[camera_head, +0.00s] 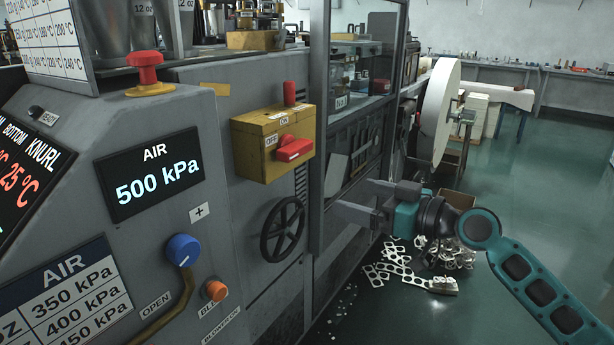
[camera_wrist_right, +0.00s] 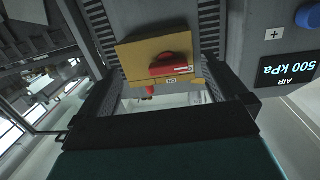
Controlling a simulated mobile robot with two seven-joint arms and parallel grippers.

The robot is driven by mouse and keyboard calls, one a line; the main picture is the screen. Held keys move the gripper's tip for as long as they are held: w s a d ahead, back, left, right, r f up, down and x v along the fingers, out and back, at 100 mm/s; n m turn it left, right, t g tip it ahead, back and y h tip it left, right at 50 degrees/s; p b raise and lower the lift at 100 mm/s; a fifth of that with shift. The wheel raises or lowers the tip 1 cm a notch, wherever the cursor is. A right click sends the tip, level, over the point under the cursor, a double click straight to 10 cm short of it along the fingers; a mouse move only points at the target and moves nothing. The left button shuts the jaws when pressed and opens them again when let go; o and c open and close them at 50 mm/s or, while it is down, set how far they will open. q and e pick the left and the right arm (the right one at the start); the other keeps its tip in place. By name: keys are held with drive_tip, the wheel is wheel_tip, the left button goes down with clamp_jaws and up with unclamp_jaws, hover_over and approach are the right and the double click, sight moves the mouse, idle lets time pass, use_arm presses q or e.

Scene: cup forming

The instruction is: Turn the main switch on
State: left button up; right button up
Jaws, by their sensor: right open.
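The main switch is a yellow box (camera_head: 258,150) on the grey machine's front, with a red handle (camera_head: 295,150). An OFF label is at the handle's left and an ON label above it. The handle lies roughly level, in line with OFF rather than ON. In the right wrist view the box (camera_wrist_right: 132,57) and handle (camera_wrist_right: 170,65) appear upside down, between my fingers. My right gripper (camera_head: 352,197) is open and empty, to the right of and below the box, apart from the handle. My left gripper is not in view.
A red cylinder (camera_head: 290,93) stands on top of the box. A black handwheel (camera_head: 283,229) is below it. A glazed guard frame (camera_head: 350,90) is just right of it. A red mushroom button (camera_head: 146,70) and blue knob (camera_head: 183,250) are at left. Metal scrap (camera_head: 395,266) lies on the floor.

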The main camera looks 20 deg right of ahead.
drive_tip(key=n+y, duration=0.1)
approach(302, 152)
drive_tip(key=p+x, duration=0.1)
drive_tip(key=x, duration=0.7)
drive_tip(key=shift+w+a+p, duration=0.2)
drive_tip(key=shift+w+p, duration=0.1)
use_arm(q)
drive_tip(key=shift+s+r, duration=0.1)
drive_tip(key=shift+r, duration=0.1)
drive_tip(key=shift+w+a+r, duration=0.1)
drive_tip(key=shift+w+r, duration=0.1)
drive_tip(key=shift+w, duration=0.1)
use_arm(e)
drive_tip(key=c, duration=0.7)
